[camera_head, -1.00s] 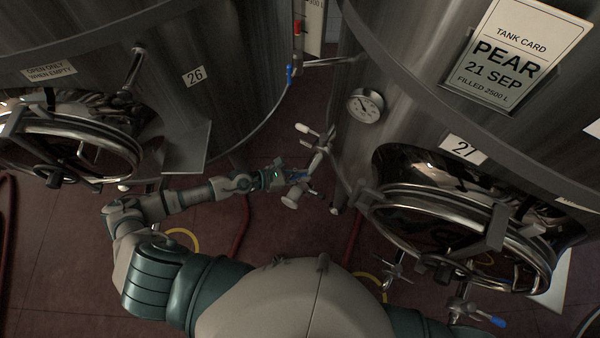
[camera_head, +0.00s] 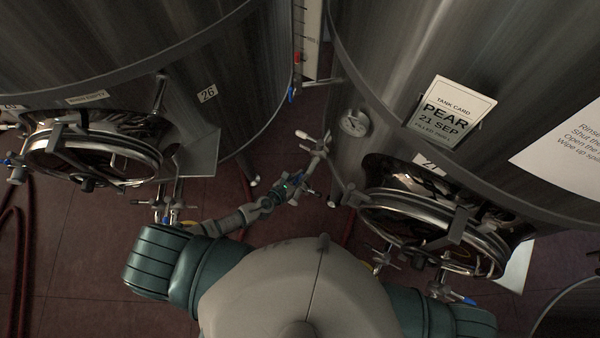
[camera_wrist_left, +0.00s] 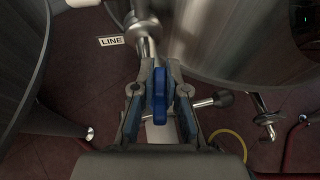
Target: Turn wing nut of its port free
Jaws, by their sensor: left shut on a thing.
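A blue wing nut (camera_wrist_left: 158,95) sits between the two fingers of my left gripper (camera_wrist_left: 159,88) in the left wrist view, and the fingers are shut on it. A steel pipe fitting (camera_wrist_left: 148,45) rises just beyond it. In the head view, my left gripper (camera_head: 297,184) is at the lower end of the steel valve fitting (camera_head: 316,158) on the left side of tank 27. The wing nut is too small there to tell its angle, and its port is mostly hidden behind the fingers. My right gripper is not in view.
Tank 26 (camera_head: 150,40) stands to the left. A label reading LINE (camera_wrist_left: 111,41) and a side handle (camera_wrist_left: 215,100) show near my fingers.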

